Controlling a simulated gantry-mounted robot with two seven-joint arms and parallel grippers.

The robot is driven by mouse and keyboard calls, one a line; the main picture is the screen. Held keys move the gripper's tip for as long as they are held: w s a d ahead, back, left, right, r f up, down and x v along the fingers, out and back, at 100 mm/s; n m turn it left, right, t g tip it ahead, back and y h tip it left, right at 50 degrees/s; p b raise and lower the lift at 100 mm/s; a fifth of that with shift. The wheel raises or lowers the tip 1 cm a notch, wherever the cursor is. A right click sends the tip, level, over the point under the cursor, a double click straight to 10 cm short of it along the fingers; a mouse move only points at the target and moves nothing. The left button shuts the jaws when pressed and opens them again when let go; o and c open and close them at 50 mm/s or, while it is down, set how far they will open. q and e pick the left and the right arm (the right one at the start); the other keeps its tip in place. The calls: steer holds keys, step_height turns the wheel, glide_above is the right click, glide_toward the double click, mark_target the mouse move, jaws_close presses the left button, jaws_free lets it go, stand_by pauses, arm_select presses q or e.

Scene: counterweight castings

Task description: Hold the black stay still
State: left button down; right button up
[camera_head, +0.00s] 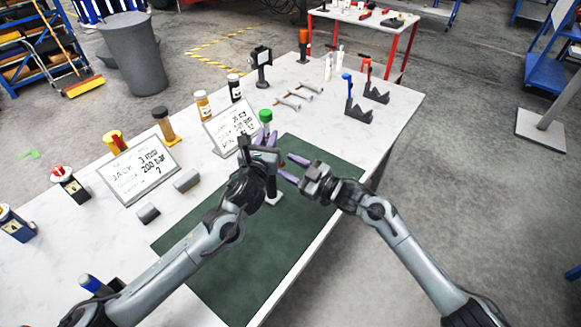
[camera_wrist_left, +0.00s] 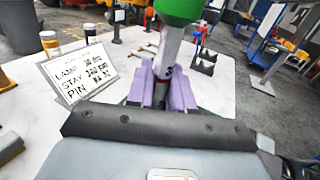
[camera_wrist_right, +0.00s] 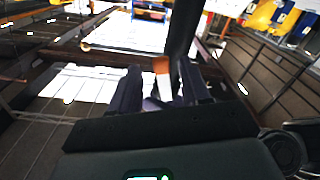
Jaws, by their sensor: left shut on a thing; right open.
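The black stay (camera_head: 271,186) stands upright over the green mat, its dark lower part showing below my left gripper; a green cap (camera_head: 265,115) sits above the fingers. My left gripper (camera_head: 266,139) is shut on it. In the left wrist view the green cap (camera_wrist_left: 180,8) tops a pale rod (camera_wrist_left: 168,50) between the purple fingers (camera_wrist_left: 162,88). My right gripper (camera_head: 292,169) is open beside the stay, on its right. In the right wrist view a black upright bar (camera_wrist_right: 183,30), seemingly the stay, shows near the fingers (camera_wrist_right: 160,90); contact cannot be told.
The green mat (camera_head: 215,255) is mostly bare. Two lettered signs (camera_head: 140,171) (camera_head: 232,125) and several capped bottles (camera_head: 203,104) line the left side. Grey blocks (camera_head: 187,180) lie near the mat. Black notched holders (camera_head: 358,110) stand farther back. The table's right edge is close to my right arm.

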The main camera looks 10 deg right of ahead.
arm_select(q)
steer(key=shift+r, duration=0.15)
arm_select(e)
steer(key=shift+c, duration=0.2)
jaws_close()
steer(key=m, duration=0.1)
steer(key=a+m, duration=0.1)
steer(key=shift+s+f+m, duration=0.15)
steer(key=shift+s+m, duration=0.15)
steer(key=shift+s, duration=0.05)
steer(key=shift+o, duration=0.2)
jaws_free()
steer(key=shift+d, duration=0.1)
